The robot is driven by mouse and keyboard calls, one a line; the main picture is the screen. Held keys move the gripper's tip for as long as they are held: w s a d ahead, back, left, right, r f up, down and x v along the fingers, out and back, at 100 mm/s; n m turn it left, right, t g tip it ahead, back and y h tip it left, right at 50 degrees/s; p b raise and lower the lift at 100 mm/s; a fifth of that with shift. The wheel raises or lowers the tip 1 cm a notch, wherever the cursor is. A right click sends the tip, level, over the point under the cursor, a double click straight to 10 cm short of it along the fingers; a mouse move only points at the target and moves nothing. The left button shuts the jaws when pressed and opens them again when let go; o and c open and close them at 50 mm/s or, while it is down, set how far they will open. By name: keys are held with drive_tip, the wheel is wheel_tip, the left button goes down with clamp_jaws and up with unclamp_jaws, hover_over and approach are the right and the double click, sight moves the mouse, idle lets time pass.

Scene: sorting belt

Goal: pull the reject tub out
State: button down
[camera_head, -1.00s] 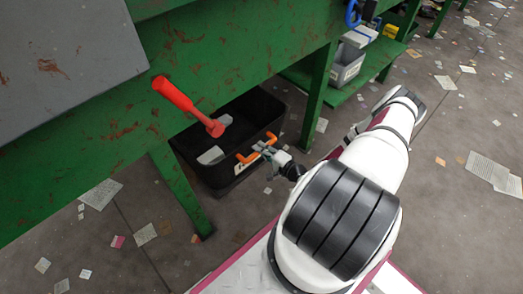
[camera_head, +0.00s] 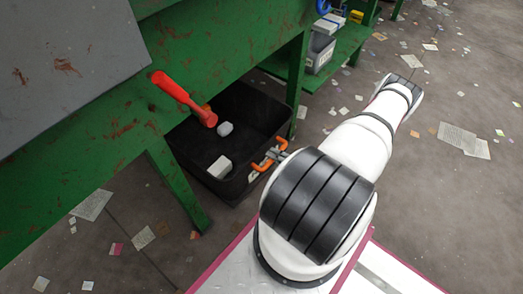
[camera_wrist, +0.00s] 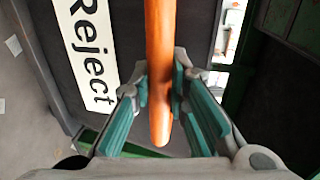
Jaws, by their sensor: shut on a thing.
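The reject tub (camera_head: 262,112) is black and open-topped, on the floor partly under the green bench. Two pale blocks (camera_head: 219,167) (camera_head: 224,129) lie inside it. An orange handle (camera_head: 262,166) is on its front wall, and it also shows in the wrist view (camera_wrist: 160,45) as an upright bar beside a white "Reject" label (camera_wrist: 88,45). My gripper (camera_head: 278,153) is at the handle. In the wrist view my gripper (camera_wrist: 160,88) has its teal-padded fingers on both sides of the bar, shut on it.
A red lever (camera_head: 184,98) sticks out from the bench above the tub. Green bench legs (camera_head: 178,185) (camera_head: 298,75) stand on either side of it. A grey bin (camera_head: 320,50) sits on a low green shelf behind.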

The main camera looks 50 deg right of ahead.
drive_tip(key=f+v, duration=0.2)
drive_tip(key=v, duration=0.9)
drive_tip(key=s+f+b+v, duration=0.1)
drive_tip(key=f+v, duration=0.1)
drive_tip(key=v, duration=0.9)
drive_tip(key=shift+s+f, duration=0.25)
drive_tip(key=shift+f, duration=0.1)
drive_tip(key=c, duration=1.5)
unclamp_jaws()
drive_tip(key=shift+c, duration=0.2)
drive_tip(key=v, duration=1.2)
drive_tip(key=shift+r, duration=0.1)
